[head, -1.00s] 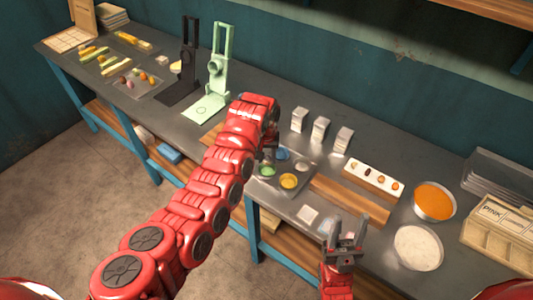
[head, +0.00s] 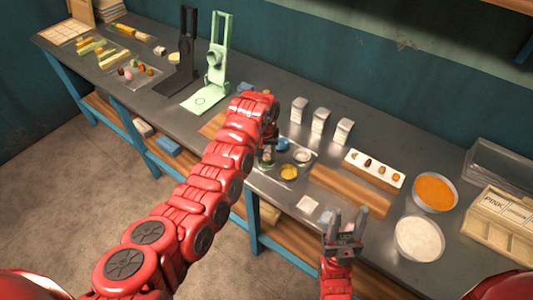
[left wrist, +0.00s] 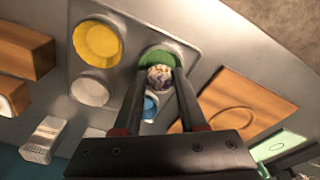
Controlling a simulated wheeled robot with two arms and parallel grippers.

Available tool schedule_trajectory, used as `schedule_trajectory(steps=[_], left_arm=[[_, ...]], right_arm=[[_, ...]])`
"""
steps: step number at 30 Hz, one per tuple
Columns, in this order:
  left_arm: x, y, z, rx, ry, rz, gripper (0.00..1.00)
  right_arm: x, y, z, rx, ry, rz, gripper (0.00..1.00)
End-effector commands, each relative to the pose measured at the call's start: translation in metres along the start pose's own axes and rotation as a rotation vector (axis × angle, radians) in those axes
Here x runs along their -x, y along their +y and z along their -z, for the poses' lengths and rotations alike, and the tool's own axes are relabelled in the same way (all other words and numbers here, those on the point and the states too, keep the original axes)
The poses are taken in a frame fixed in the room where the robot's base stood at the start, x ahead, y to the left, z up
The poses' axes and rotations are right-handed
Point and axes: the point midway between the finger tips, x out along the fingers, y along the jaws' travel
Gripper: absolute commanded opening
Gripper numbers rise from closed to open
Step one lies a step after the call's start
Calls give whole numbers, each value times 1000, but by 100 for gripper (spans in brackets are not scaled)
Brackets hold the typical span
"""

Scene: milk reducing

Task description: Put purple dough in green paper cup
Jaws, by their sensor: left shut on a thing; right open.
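A speckled purple-and-white dough ball (left wrist: 160,77) is between the fingertips of my left gripper (left wrist: 160,82) in the left wrist view. The gripper is shut on it. The green paper cup (left wrist: 157,60) shows right behind the ball, and the ball overlaps its lower edge; I cannot tell whether they touch. In the head view, my left gripper (head: 268,152) is over the left side of the cup tray (head: 262,181), and the arm hides the dough. The green cup (head: 265,163) is partly hidden there. My right gripper (head: 346,228) is open and empty near the table's front.
The tray also holds a yellow cup (head: 289,172), a white cup (head: 302,157) and a blue cup (head: 282,145). A wooden board (head: 345,190) lies to the right, with bowls of orange (head: 435,192) and white powder (head: 419,238) beyond. A green press (head: 215,65) stands to the left.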

Motion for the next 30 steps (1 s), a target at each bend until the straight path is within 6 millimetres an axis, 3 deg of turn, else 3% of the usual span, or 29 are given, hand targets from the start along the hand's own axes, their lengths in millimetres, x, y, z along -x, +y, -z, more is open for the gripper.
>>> schedule_trajectory(steps=[11,12,17,30], left_arm=[[0,0,0,0,0,0,0],[0,0,0,0,0,0,48],[0,0,0,0,0,0,76],[7,0,1,-1,4,0,76]], right_arm=[[1,0,0,0,0,0,48],[1,0,0,0,0,0,48],[1,0,0,0,0,0,48],[5,0,-1,0,0,0,48]])
